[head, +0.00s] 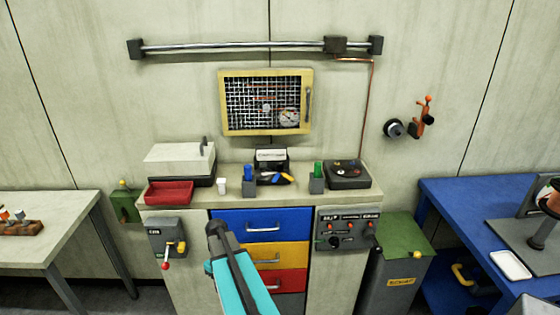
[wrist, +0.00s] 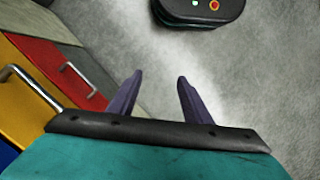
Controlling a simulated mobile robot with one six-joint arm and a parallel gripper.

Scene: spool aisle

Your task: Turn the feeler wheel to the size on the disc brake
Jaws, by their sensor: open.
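I cannot pick out the feeler wheel for certain, and no size marking is readable. My gripper (wrist: 160,76) shows in the wrist view with its two dark fingers apart and nothing between them. It is over the floor, beside the drawer fronts, away from the wall disc. In the head view my teal arm crosses in front of the drawers; the fingertips are not clear there.
A cabinet has blue (head: 262,226), yellow and red drawers; a bar handle (wrist: 30,85) is close to my gripper. On top are a red tray (head: 169,192) and a black device (head: 348,175). A blue bench (head: 450,205) stands right, a pale table (head: 45,205) left.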

